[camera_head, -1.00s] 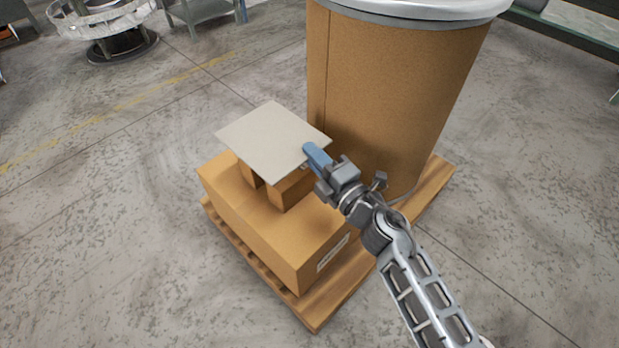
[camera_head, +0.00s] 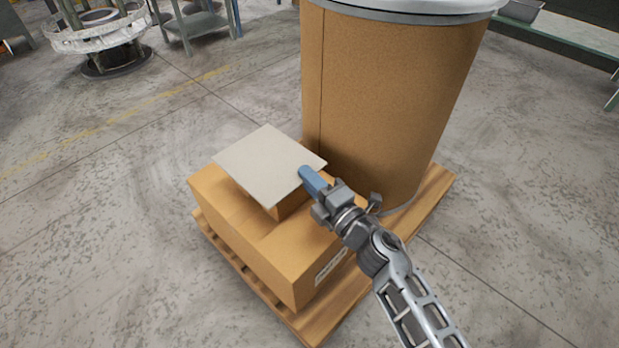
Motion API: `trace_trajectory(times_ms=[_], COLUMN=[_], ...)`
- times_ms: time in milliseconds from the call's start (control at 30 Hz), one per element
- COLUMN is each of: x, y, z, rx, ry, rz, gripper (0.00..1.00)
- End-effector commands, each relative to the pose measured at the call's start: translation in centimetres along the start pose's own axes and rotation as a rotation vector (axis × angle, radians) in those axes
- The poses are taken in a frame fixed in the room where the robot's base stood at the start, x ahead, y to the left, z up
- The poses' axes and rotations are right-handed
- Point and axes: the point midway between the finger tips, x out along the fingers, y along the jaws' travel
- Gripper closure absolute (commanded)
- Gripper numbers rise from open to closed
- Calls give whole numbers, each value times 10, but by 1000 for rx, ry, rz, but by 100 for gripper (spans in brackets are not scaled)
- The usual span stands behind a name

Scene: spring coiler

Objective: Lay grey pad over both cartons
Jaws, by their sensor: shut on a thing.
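The grey pad (camera_head: 268,162) is a thin flat square, roughly level over the small brown cartons. One carton (camera_head: 291,204) shows below the pad's front edge; the other is almost wholly hidden under the pad. The cartons stand on a large brown box (camera_head: 272,248). My gripper (camera_head: 308,176) is shut on the pad's right corner. The pad looks very close to the carton tops, but I cannot tell whether it touches them.
A tall brown drum (camera_head: 385,105) with a pale rim stands close behind and right of the pad. Box and drum share a wooden pallet (camera_head: 433,190).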

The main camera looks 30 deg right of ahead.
Motion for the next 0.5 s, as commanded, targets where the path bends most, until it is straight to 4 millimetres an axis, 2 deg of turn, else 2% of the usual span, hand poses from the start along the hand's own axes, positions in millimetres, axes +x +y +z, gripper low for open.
trace_trajectory(times_ms=[333, 367, 467, 500], x=[-1, -1, -1, -1], y=[-8, -9, -10, -10], z=[0, 0, 0, 0], rx=[-1, 0, 0, 0], ry=[0, -1, -1, -1], rz=[-1, -2, -4, -4], gripper=[100, 89, 80, 79])
